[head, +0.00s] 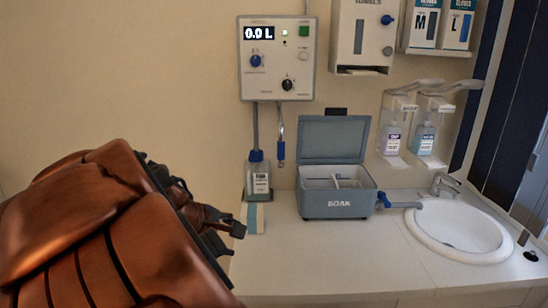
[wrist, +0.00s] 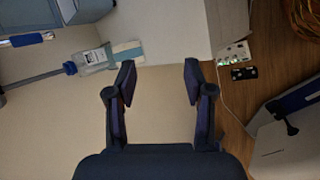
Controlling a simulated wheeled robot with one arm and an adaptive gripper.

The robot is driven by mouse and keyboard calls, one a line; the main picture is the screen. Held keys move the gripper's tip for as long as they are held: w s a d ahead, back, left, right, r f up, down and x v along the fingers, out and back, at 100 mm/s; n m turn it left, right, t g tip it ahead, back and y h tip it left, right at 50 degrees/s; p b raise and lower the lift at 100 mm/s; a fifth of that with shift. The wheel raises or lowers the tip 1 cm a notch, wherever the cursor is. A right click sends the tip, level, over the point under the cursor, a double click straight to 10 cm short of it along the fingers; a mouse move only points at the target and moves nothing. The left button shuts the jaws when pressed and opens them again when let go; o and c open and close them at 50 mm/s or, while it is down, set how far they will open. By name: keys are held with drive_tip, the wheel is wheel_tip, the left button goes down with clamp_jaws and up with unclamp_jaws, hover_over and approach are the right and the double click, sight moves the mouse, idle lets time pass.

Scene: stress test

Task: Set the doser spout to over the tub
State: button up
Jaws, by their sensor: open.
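The doser (head: 277,58) is a white wall panel with a "0.0 L" display, a blue knob, a black knob and a green button. A short pipe with a blue end (head: 281,150), which looks like the spout, hangs below it, left of the tub and not over it. My gripper (head: 238,229) is left of the tub, by the counter's left edge. In the wrist view its fingers (wrist: 158,80) are apart with nothing between them.
A blue-capped bottle (head: 261,182) stands under the doser's left pipe; it also shows in the wrist view (wrist: 92,60). A blue-handled tap (head: 384,200) sits at the tub's right side, before the sink (head: 458,254). Two pump bottles hang above. The counter front (head: 320,260) is clear.

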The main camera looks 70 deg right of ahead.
drive_tip(key=d+r+n+g+h+b, duration=0.1)
drive_tip(key=d+r+n+h+b, duration=0.2)
drive_tip(key=d, duration=0.6)
drive_tip(key=d+r+n+g+h+b, duration=0.1)
drive_tip(key=d+r+n+h, duration=0.2)
drive_tip(key=d, duration=0.6)
drive_tip(key=n+h+b, duration=0.3)
drive_tip(key=n+h, duration=0.1)
drive_tip(key=n, duration=0.5)
approach(279, 150)
drive_tip(key=x, duration=0.4)
drive_tip(key=shift+t, duration=0.3)
drive_tip(key=shift+s+d+r+p, duration=0.15)
drive_tip(key=shift+s+d, duration=0.1)
drive_tip(key=shift+d, duration=1)
drive_tip(key=shift+s+d+f+p, duration=0.1)
drive_tip(key=shift+s+d+p, duration=0.1)
drive_tip(key=shift+d, duration=1)
drive_tip(key=shift+s+d+r+p, duration=0.1)
drive_tip(key=shift+s+d, duration=0.15)
drive_tip(key=shift+d, duration=1)
clamp_jaws()
